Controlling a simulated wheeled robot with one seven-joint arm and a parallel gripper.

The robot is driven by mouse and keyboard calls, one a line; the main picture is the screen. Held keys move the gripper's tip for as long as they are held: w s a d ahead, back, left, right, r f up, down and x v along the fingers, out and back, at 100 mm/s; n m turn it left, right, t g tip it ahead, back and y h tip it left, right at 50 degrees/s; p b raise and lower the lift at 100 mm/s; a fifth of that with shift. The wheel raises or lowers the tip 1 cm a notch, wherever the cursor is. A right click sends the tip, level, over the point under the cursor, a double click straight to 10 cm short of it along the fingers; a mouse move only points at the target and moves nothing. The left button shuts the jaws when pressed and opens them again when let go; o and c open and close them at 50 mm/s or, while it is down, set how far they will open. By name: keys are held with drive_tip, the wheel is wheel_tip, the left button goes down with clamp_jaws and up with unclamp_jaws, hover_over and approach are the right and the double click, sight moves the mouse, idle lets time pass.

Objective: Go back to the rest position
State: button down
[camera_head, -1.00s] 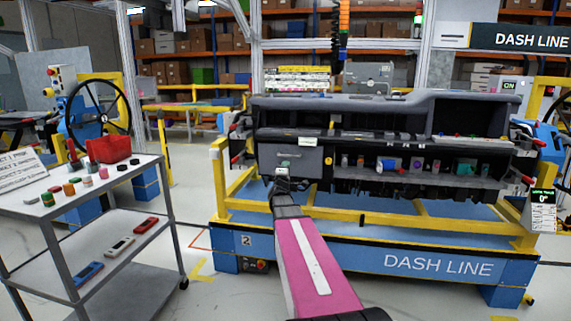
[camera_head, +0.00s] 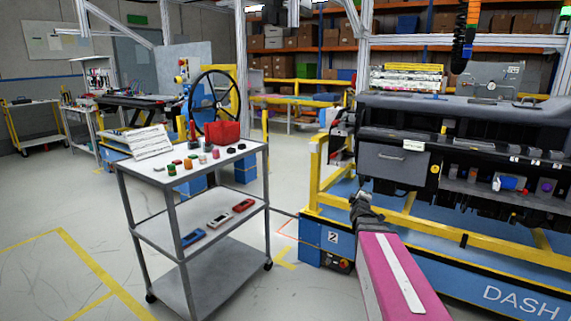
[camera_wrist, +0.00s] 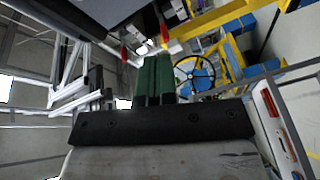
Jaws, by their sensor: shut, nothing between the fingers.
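My gripper (camera_head: 362,203) is at the end of my pink arm, in front of the left part of the dashboard module (camera_head: 470,112). In the wrist view its two green fingers (camera_wrist: 158,78) are together with nothing between them. The dashboard rests on a blue and yellow stand (camera_head: 450,250). A drawer (camera_head: 392,163) at the dashboard's left end is closed. I cannot tell the exact gap between my gripper and the stand.
A grey cart (camera_head: 200,225) stands left of my arm, with a red bin (camera_head: 222,132) and several small coloured parts on top. Its middle shelf holds several flat parts. A black steering wheel (camera_head: 213,102) is behind it. The floor at the left is open.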

drive_tip(key=s+a+f+m+g+y, duration=0.2)
drive_tip(key=s+a+f+g+y, duration=0.25)
drive_tip(key=a+f, duration=0.45)
drive_tip(key=s+a+f+m+g, duration=0.2)
drive_tip(key=s+f+m+g, duration=0.2)
drive_tip(key=s, duration=0.6)
drive_tip(key=s+a+f+m+g, duration=0.3)
drive_tip(key=s+f+m+g, duration=0.2)
drive_tip(key=s, duration=0.6)
wheel_tip(320, 180, down, 3)
drive_tip(key=g, duration=0.3)
drive_tip(key=shift+r+g, duration=0.1)
drive_tip(key=shift+g, duration=0.15)
